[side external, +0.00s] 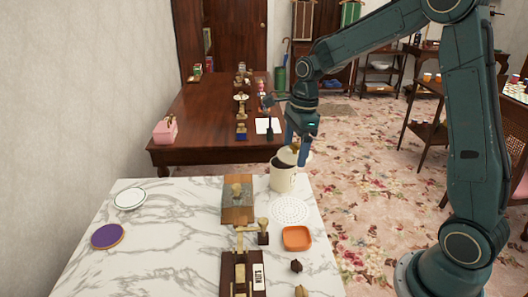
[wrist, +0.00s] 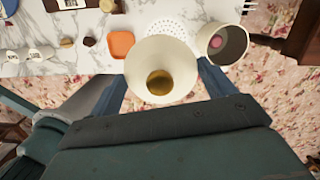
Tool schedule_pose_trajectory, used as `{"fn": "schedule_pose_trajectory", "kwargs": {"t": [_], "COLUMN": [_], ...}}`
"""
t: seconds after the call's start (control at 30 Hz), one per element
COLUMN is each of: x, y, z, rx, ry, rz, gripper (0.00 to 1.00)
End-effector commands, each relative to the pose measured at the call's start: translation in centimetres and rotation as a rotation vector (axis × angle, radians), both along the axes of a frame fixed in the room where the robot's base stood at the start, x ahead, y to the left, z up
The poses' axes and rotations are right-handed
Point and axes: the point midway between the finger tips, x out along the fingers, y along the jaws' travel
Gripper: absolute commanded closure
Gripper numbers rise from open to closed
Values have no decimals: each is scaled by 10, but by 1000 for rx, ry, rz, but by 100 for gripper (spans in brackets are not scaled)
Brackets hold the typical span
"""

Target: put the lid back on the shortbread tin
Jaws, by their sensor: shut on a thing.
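The cream shortbread tin (side external: 281,180) stands upright at the back right corner of the marble tabletop. Its dark opening shows, and in the wrist view the tin (wrist: 222,43) is open with something pink inside. My gripper (side external: 297,152) is just above the tin and shut on the cream lid (side external: 303,158). In the wrist view the lid (wrist: 148,72), with its gold knob, sits between the fingers of my gripper (wrist: 161,86), and the tin is beside it to the upper right. The side view cannot tell whether lid and tin touch.
A white lacy mat (side external: 290,210) and an orange dish (side external: 297,238) lie in front of the tin. A brass balance (side external: 241,240) stands left of them. A white plate (side external: 130,199) and a purple disc (side external: 107,236) lie further left. Bare marble lies between.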

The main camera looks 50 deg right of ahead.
Motion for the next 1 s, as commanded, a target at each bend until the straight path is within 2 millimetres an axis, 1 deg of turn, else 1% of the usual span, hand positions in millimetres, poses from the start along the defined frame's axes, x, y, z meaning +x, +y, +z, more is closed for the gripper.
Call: {"fn": "schedule_pose_trajectory", "kwargs": {"t": [0.5, 0.67, 0.87, 1.0], "x": [0, 4, 22, 42], "y": [0, -3, -16, -32], "z": [0, -1, -5, -11], "rx": [0, 1, 1, 1], "ry": [0, 1, 1, 2], "rz": [0, -2, -9, -19], "gripper": [40, 40, 40, 40]}}
